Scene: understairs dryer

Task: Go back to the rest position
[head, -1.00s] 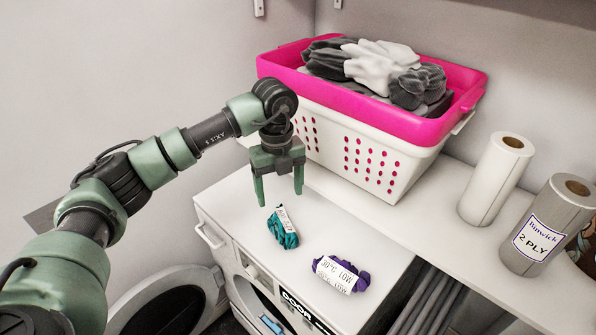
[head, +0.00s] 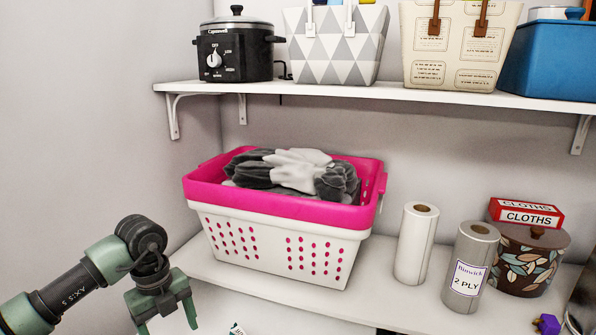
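My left gripper (head: 165,326) is at the bottom left of the head view, pointing down with its two green fingers apart. Nothing shows between them, though the fingertips are at the frame's lower edge. It is in front of and to the left of the pink and white laundry basket (head: 275,247), apart from it. A small piece of a labelled bundle (head: 237,329) shows at the bottom edge, right of the gripper; the rest is cut off. My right gripper is not in view.
The basket holds grey and white cloths (head: 285,170). Paper rolls (head: 415,245) (head: 468,268) and a patterned pot (head: 525,262) with a red cloths box (head: 525,212) stand to its right. Above, a shelf (head: 340,92) bears a slow cooker (head: 235,48), bags and a blue box.

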